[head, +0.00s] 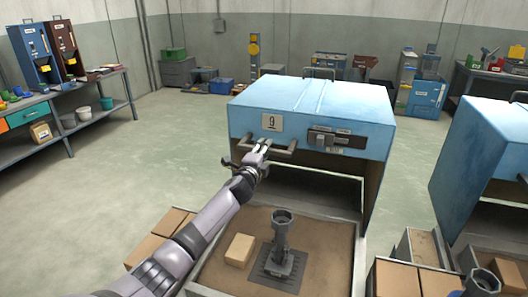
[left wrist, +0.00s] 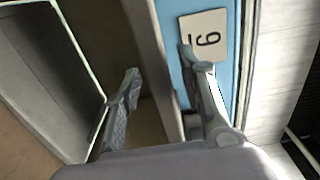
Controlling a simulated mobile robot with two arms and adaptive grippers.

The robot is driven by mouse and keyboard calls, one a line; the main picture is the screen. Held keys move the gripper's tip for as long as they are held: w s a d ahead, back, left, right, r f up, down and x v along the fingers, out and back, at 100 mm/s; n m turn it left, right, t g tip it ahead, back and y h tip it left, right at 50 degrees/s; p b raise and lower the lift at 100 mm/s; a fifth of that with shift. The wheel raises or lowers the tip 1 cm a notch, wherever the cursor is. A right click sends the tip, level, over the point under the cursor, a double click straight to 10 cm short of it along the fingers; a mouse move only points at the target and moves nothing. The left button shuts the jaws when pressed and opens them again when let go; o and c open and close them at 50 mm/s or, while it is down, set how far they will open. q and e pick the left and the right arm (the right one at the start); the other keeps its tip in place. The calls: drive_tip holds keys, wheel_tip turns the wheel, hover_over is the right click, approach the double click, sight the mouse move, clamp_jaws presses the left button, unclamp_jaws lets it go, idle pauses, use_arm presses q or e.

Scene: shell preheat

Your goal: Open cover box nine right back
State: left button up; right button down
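The blue cover box (head: 310,105) with the number 9 plate (head: 272,122) stands ahead of me, its dark open underside above a sandy tray (head: 225,272). A bar handle (head: 284,150) runs along its lower front edge. My left gripper (head: 258,155) is at the left part of this handle. In the left wrist view, the fingers of my left gripper (left wrist: 158,72) are apart, with a grey-brown strip between them. I cannot tell whether they touch it. The number plate (left wrist: 204,38) shows beside the right finger. My right gripper is not in view.
A grey stand with a cup-like top (head: 280,240) and a tan block (head: 240,249) are in the tray. A second blue cover box (head: 488,150) stands at right. Cardboard boxes (head: 152,250) lie at lower left. Open floor lies left, before a workbench (head: 75,105).

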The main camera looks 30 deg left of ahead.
use_arm(q)
drive_tip(key=v, duration=1.2)
idle(0.5)
